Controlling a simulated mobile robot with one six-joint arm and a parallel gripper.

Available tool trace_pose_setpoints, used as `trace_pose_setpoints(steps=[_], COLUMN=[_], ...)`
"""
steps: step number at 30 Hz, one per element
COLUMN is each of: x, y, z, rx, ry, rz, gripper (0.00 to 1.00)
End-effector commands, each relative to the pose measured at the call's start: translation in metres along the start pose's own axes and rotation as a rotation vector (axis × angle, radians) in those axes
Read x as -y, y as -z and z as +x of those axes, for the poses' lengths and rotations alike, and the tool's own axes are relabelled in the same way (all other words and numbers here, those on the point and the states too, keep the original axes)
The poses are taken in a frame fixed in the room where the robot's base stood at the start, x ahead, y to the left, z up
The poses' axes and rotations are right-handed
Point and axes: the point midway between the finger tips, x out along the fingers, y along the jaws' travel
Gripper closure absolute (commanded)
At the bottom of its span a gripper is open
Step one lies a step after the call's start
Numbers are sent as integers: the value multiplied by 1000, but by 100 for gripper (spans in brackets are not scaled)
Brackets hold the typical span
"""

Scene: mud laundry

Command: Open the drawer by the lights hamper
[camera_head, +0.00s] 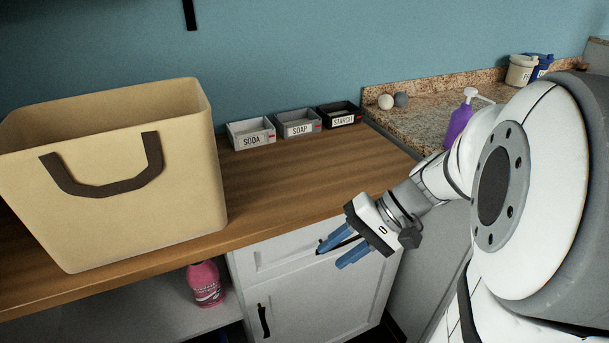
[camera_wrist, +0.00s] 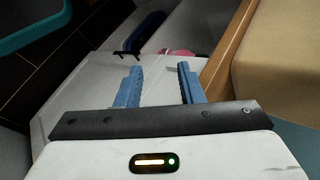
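The white drawer (camera_head: 272,262) sits under the wooden counter, to the lower right of a tan hamper (camera_head: 110,150) with a dark handle strap. No label shows on the hamper. The drawer looks flush with the cabinet. My gripper (camera_head: 331,255) is in front of the drawer's right part, its blue fingers apart. A dark bar, seemingly the drawer handle, shows by the fingers; whether it lies between them I cannot tell. In the wrist view, my gripper (camera_wrist: 159,67) is open before a white surface, with no handle clearly visible between the fingers.
Below the drawer is a white door with a black handle (camera_head: 263,320). A pink bottle (camera_head: 205,284) stands on the open shelf to the left. Soda (camera_head: 251,133), soap (camera_head: 298,123) and starch (camera_head: 340,115) bins line the counter's back. A purple pump bottle (camera_head: 459,125) stands on the granite top.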

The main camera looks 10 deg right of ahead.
Motion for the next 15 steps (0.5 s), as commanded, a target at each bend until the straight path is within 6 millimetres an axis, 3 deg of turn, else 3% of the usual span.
trace_pose_setpoints(steps=[1, 6, 15], x=[-25, -63, -141], y=[15, 57, 120], z=[17, 28, 16], rx=[-9, -78, -308], ry=[73, 327, 692], rz=[18, 29, -6], gripper=[65, 65, 65])
